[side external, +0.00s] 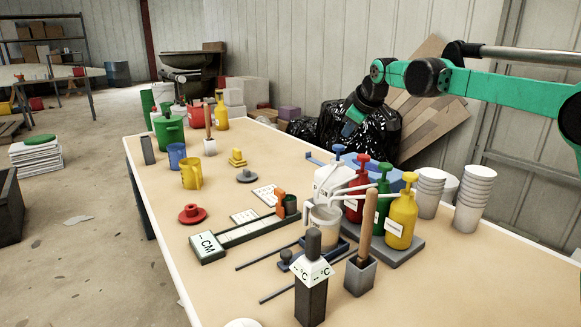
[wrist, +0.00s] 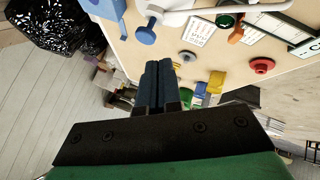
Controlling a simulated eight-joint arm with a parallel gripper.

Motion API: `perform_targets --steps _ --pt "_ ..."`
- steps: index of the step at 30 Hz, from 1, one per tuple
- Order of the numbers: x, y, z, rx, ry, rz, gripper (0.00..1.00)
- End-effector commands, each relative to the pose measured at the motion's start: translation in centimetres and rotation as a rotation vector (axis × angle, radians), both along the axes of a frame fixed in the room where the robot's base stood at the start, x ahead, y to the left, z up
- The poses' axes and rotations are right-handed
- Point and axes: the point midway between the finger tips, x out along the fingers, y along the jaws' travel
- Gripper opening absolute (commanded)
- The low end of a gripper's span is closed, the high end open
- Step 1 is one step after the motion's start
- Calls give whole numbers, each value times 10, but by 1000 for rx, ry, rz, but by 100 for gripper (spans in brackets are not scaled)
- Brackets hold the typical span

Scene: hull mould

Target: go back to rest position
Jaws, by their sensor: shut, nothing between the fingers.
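My gripper (side external: 350,124) is raised above the far edge of the worktable (side external: 330,292), behind the pump bottles and in front of the black bags. In the wrist view its two dark fingers (wrist: 158,72) are together with nothing between them. The green arm reaches in from the right. The gripper touches nothing that I can see.
Stacked cups (side external: 474,198) stand at right. A measuring board (side external: 240,233), mugs and jugs are further left. Black bags (side external: 330,135) lie behind the table.

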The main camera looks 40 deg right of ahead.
Motion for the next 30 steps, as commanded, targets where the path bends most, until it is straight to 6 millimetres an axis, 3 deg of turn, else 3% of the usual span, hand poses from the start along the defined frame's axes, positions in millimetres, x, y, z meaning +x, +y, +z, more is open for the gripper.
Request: perform_targets --steps 7,12,15,22,30 --pt "-98 44 -15 52 76 -84 0" --pt "-165 64 -47 78 120 -150 0" --pt "-191 79 -67 118 118 -180 0" --pt "-212 134 -96 385 31 -225 0" --pt "-214 146 -99 460 12 -241 0"
